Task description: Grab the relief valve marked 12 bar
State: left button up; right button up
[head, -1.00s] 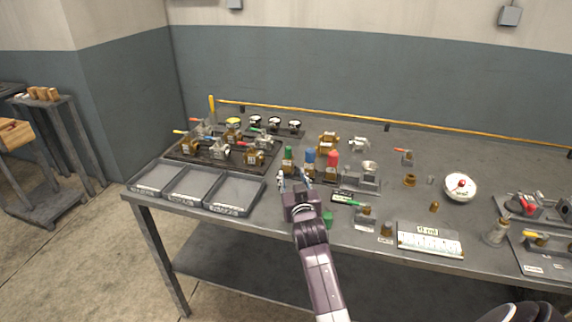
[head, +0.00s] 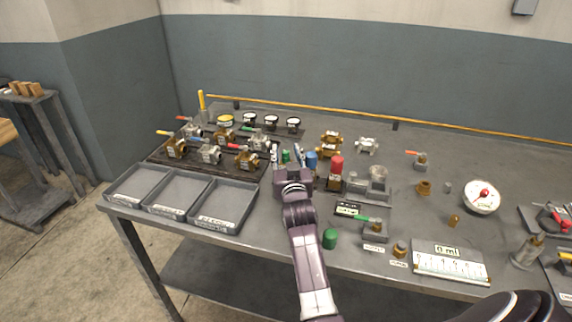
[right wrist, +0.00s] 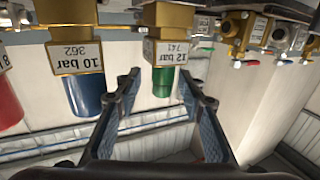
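The relief valve marked 12 bar (right wrist: 168,50) has a brass body and a green cap. Its label reads 12 bar 741 in the right wrist view, which is upside down. In the head view its green cap (head: 286,156) shows behind my right gripper (head: 287,157); its body is hidden there. The right gripper (right wrist: 158,108) is open and empty, with the green cap ahead between its fingers. A blue-capped valve marked 10 bar (right wrist: 75,60) stands beside it, and a red-capped valve (head: 336,165) is further right. My left gripper is not in view.
Several grey trays (head: 220,205) line the left front edge. A dark board (head: 165,160) with several valves lies behind them. A loose green cap (head: 330,238) stands near the front edge. A clear cup fixture (head: 378,180) is right of the red-capped valve.

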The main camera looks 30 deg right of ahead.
jog(key=shift+w+f, duration=0.2)
jog(key=shift+w, duration=0.1)
jog(key=shift+s+a+r, duration=0.1)
jog(key=shift+s+r, duration=0.05)
jog(key=shift+r, duration=0.05)
jog(key=shift+s+a+r, duration=0.25)
jog(key=shift+s+r, duration=0.1)
jog(key=shift+s, duration=0.1)
jog(key=c, duration=0.7)
jog(key=shift+w+d+f, duration=0.1)
jog(key=shift+c, duration=1.2)
jog(key=shift+f, duration=0.1)
grip_shut()
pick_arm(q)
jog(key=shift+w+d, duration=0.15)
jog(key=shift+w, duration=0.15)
